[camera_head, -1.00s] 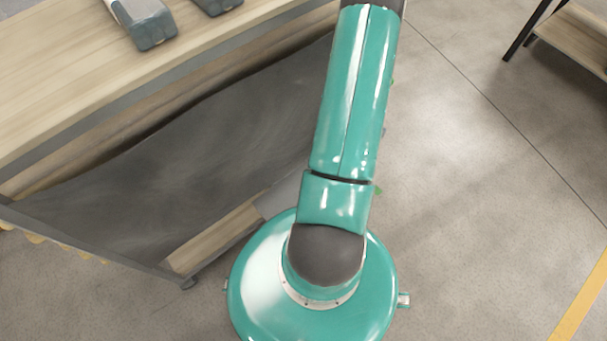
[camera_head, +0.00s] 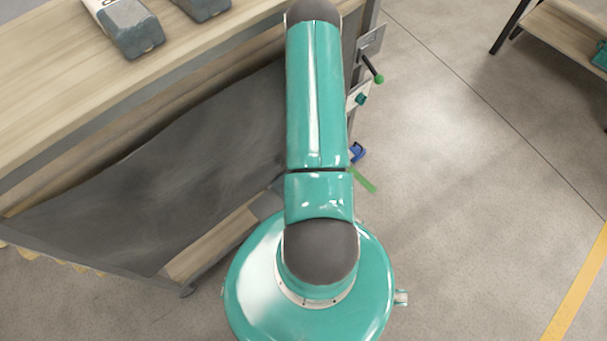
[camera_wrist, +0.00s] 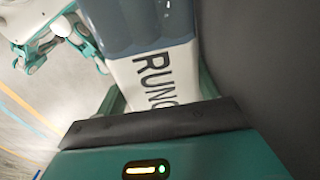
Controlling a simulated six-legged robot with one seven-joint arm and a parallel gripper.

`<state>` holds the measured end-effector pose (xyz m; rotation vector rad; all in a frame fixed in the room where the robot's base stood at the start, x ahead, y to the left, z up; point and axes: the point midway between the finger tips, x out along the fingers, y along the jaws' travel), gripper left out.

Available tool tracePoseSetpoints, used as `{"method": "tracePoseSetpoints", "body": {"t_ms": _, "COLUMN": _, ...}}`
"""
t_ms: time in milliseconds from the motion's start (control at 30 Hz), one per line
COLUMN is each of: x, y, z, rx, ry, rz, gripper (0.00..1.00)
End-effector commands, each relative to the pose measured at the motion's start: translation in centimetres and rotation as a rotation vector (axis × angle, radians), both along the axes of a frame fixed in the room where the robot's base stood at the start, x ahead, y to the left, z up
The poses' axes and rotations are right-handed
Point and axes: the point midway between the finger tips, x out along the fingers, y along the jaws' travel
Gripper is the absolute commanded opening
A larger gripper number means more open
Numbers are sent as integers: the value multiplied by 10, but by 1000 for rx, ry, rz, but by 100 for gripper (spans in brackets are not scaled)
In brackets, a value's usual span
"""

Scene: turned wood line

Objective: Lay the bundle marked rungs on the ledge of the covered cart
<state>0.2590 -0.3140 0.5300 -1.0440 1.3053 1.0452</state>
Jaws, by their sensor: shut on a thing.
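The bundle marked rungs (camera_wrist: 160,70) fills the upper middle of the wrist view, with a white label reading "RUNG" and a grey-blue part beyond it. My gripper (camera_wrist: 158,98) is shut on it at the labelled part. The gripper and this bundle are out of the head view. A cart-like wooden unit with a dark grey cover (camera_head: 170,185) sloping down its near side stands at the left in the head view. Its pale wooden top (camera_head: 60,75) lies above the cover, and a lower wooden strip (camera_head: 215,243) shows below it. My arm hides its right part.
Two grey-ended bundles (camera_head: 135,38) lie on the wooden top at the upper left. Brackets with a green-knobbed lever (camera_head: 375,72) and a blue clip (camera_head: 357,152) stick out at the unit's right end. Another wooden table (camera_head: 565,40) stands at upper right. Floor between is clear.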

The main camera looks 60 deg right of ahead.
Motion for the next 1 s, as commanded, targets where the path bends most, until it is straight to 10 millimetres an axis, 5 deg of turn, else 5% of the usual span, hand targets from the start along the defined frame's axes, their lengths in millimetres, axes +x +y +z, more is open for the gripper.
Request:
{"method": "tracePoseSetpoints", "body": {"t_ms": 400, "x": 8, "y": 10, "z": -42, "rx": 0, "ry": 0, "rz": -1, "gripper": 24}}
{"method": "tracePoseSetpoints", "body": {"t_ms": 833, "x": 9, "y": 10, "z": -48, "rx": -1, "ry": -1, "rz": -1, "gripper": 24}}
{"method": "tracePoseSetpoints", "body": {"t_ms": 867, "x": 8, "y": 10, "z": -48, "rx": -1, "ry": -1, "rz": -1, "gripper": 77}}
{"method": "tracePoseSetpoints", "body": {"t_ms": 1000, "x": 8, "y": 10, "z": -48, "rx": -1, "ry": -1, "rz": -1, "gripper": 80}}
